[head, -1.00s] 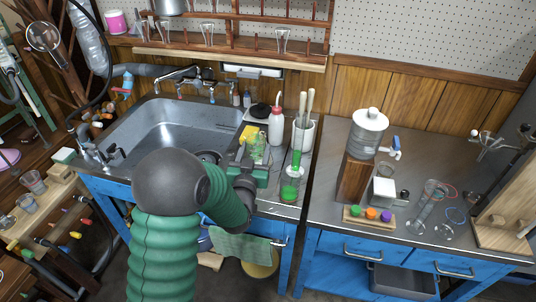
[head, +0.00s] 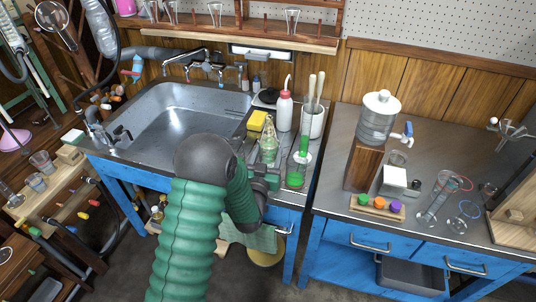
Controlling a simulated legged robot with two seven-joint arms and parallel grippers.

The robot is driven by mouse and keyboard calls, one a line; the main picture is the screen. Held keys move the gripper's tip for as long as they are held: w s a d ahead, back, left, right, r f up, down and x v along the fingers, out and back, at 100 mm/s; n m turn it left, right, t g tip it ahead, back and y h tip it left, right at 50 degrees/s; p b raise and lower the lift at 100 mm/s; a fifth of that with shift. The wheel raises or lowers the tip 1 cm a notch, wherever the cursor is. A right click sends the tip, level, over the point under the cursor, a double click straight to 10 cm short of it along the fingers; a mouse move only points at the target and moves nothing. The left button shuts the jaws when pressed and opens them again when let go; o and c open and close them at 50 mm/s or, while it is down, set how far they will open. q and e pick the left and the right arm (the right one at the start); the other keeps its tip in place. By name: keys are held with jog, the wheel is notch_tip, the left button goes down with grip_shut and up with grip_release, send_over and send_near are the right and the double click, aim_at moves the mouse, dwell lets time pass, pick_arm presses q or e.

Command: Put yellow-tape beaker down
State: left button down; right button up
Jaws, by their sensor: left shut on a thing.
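My left gripper (head: 262,181) is at the strip of counter right of the sink, close to the front edge. It is shut on a clear glass vessel (head: 268,150) with a yellow-green tint, which stands upright above the jaws. This appears to be the yellow-tape beaker; the tape itself is not clear, and its base is hidden behind the gripper and forearm. I cannot tell whether the base touches the counter. A tall cylinder with green liquid (head: 296,178) stands just right of the gripper. My right gripper is not in view.
A yellow sponge (head: 257,121), a white wash bottle (head: 284,111) and a white holder with rods (head: 313,122) stand behind the gripper. The sink (head: 185,120) lies to the left. The right bench (head: 410,222) holds a clear tank (head: 377,122) and coloured stoppers (head: 380,204).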

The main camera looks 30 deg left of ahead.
pick_arm(q)
jog(key=c, duration=0.8)
grip_release()
jog(key=shift+f, duration=0.1)
jog(key=shift+c, duration=0.2)
jog(key=o, duration=0.3)
jog(key=shift+a, duration=0.25)
jog(key=shift+o, duration=0.2)
